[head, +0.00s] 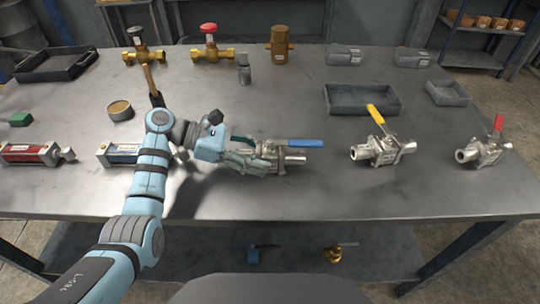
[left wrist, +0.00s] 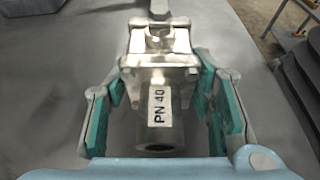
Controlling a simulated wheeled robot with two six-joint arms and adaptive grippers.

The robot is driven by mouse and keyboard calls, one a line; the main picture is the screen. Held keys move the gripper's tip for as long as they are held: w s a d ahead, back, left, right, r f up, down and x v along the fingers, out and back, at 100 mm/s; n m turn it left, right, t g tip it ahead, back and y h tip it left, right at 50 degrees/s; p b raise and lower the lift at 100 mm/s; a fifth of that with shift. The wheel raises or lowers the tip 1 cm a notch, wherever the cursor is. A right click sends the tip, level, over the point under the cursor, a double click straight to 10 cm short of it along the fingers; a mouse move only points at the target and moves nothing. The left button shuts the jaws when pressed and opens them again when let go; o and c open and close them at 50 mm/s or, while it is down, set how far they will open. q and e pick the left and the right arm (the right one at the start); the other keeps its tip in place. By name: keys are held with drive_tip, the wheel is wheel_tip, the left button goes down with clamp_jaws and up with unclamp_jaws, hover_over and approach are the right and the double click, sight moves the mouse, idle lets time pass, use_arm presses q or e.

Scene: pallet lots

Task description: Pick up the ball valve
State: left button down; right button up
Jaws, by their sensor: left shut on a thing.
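A steel ball valve with a blue lever (head: 298,143) is at the middle of the table, and its body (head: 290,160) shows just past my fingertips. My left gripper (head: 262,156) reaches it from the left and is shut on it. In the left wrist view, the valve (left wrist: 160,72) stands between the teal-padded fingers (left wrist: 165,112), with a "PN 40" label facing me. Whether it touches the table is unclear. A yellow-lever ball valve (head: 381,150) and a red-lever one (head: 484,152) lie apart to the right. My right gripper is not in view.
Brass valves (head: 211,55) and a brass fitting (head: 280,45) stand at the back. Dark trays sit at back left (head: 57,64) and right (head: 361,98). A blue-and-silver cylinder (head: 122,153) lies beside my arm. The front strip of table is clear.

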sight(257, 147)
use_arm(q)
wheel_tip(257, 147, up, 20)
drive_tip(key=p, duration=0.6)
